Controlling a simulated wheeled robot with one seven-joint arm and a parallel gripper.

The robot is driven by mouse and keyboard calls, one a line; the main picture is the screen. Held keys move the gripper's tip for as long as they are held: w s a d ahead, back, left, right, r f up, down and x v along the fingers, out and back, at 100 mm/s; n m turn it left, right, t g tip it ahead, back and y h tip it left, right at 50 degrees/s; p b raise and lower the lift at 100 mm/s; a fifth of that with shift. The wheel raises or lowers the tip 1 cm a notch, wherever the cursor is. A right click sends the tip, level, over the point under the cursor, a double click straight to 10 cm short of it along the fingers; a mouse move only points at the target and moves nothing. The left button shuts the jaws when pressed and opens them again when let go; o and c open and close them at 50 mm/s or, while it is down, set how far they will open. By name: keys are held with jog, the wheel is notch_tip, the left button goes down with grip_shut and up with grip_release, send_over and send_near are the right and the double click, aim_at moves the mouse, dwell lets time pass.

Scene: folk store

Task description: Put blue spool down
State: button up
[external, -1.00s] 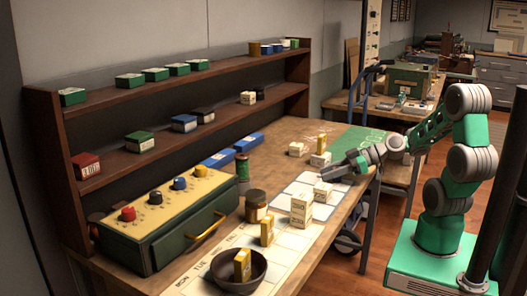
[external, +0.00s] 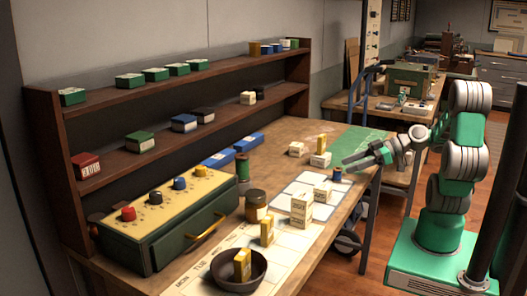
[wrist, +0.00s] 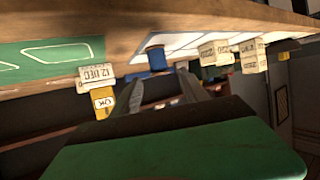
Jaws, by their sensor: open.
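The small blue spool (external: 337,174) stands on the work table near its right edge, by the white-squared mat (external: 297,188). In the wrist view the blue spool (wrist: 157,60) sits against the table surface, beyond my fingertips. My gripper (external: 352,164) is open and empty. It is just right of the spool and apart from it. In the wrist view its fingers (wrist: 160,86) are spread, with the spool ahead of the gap.
Cream boxes (external: 301,210) stand on the mat near the spool. A cream box (external: 320,159) and a yellow one stand behind it. A brown jar (external: 256,205), a dark bowl (external: 238,272) and a green drawer unit (external: 165,228) lie farther left. A green mat (external: 360,142) is clear.

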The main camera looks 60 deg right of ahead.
jog(key=shift+s+d+r+p, duration=0.35)
jog(key=shift+s+r+p, duration=0.15)
jog(key=shift+s+p, duration=0.1)
jog(key=shift+s+d+r+p, duration=0.35)
jog(key=shift+s+r+p, duration=0.15)
jog(key=shift+p, duration=0.05)
jog(key=shift+s+d+f, duration=0.1)
jog(key=shift+s, duration=0.25)
jog(key=shift+f, duration=0.1)
